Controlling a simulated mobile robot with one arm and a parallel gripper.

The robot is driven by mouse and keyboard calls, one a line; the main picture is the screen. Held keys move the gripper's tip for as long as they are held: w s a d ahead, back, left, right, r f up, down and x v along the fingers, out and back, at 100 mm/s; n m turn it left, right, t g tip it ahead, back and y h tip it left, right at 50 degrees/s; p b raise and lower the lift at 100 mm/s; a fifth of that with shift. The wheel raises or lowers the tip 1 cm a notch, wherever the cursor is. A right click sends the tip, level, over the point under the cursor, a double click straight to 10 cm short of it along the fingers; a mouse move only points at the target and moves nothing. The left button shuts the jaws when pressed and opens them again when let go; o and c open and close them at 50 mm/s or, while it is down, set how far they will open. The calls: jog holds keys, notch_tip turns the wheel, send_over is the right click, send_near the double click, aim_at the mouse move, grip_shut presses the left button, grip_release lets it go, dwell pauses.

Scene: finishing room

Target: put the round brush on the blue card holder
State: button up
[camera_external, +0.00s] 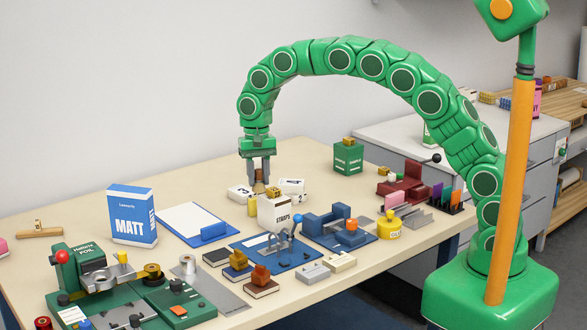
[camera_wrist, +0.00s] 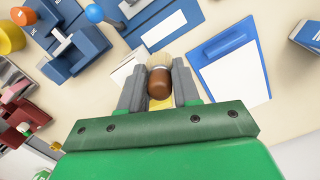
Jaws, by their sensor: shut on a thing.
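The round brush (camera_external: 259,174) has a brown rounded handle and pale bristles. My gripper (camera_external: 259,181) is shut on it and holds it above the middle of the table, near a white box. In the wrist view the brush (camera_wrist: 159,84) sits between the two grey fingers of my gripper (camera_wrist: 160,82). The blue card holder (camera_external: 230,274) appears to be the small dark blue slab at the table's front, with a gold-coloured block on it. It lies below and left of my gripper in the external view, apart from the brush. I cannot make it out in the wrist view.
A blue plate with a lever (camera_external: 300,258), a black slab (camera_external: 215,257) and a brown slab (camera_external: 262,290) lie near the blue slab. A clipboard (camera_external: 190,219) lies behind.

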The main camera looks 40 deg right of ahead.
jog(key=shift+w+a+f, duration=0.15)
jog(key=shift+w+a, duration=0.05)
jog(key=shift+a, duration=0.4)
jog(key=shift+w+a+f, duration=0.15)
jog(key=shift+w, duration=0.05)
jog(key=shift+w+a+f, duration=1.05)
jog(key=shift+w+f, duration=0.45)
jog(key=shift+w, duration=0.35)
jog(key=shift+w+a+f, duration=1.1)
jog(key=shift+w+f, duration=0.4)
jog(key=shift+w, duration=0.4)
jog(key=shift+w+a+f, duration=1.05)
jog(key=shift+w+f, duration=0.45)
jog(key=shift+w, duration=0.35)
jog(key=shift+w+f, duration=0.15)
jog(key=shift+f, duration=0.05)
jog(key=shift+a+f, duration=0.1)
jog(key=shift+f, duration=1.55)
